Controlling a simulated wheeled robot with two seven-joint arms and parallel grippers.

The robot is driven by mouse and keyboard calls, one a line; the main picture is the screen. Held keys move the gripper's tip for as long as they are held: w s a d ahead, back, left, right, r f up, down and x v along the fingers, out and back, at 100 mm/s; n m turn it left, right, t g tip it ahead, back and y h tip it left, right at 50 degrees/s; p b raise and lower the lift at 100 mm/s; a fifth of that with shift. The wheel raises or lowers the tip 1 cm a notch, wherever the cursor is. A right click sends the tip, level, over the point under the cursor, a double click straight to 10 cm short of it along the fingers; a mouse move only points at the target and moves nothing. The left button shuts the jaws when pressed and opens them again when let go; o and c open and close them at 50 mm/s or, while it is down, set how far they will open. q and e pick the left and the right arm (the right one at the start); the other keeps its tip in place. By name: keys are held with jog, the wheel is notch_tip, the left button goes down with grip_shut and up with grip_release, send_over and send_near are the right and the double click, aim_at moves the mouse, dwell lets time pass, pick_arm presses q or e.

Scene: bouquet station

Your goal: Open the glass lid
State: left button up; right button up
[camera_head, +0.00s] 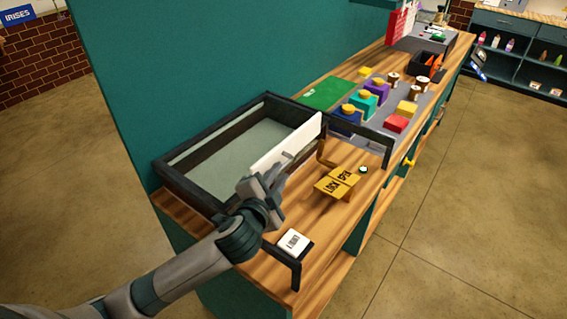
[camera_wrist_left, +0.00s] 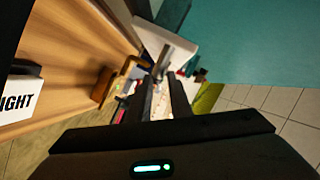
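A dark-framed case (camera_head: 178,183) with a pale floor sits on the wooden bench. A white upright panel (camera_head: 298,140) with a small grey handle (camera_head: 283,157) stands along its near side; the panel also shows in the left wrist view (camera_wrist_left: 172,38). I cannot clearly make out the clear glass of the lid. My left gripper (camera_head: 270,180) is close to the panel and handle. In the left wrist view its dark fingers (camera_wrist_left: 164,97) are apart, with no held object clear between them. A yellow latch block (camera_head: 335,185) marked LOCK and OPEN sits right of the panel. My right gripper is not seen.
A LIGHT switch (camera_head: 294,242) lies at the near bench end. A green mat (camera_head: 327,93) and colored blocks with knobs (camera_head: 376,90) stand farther along. A green wall (camera_head: 150,60) rises behind the case. Clear floor (camera_head: 470,220) lies to the right.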

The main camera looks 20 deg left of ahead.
aim_at(281, 170)
pick_arm(q)
jog(key=shift+p+x, duration=0.55)
jog(key=shift+x, duration=1.85)
grip_shut()
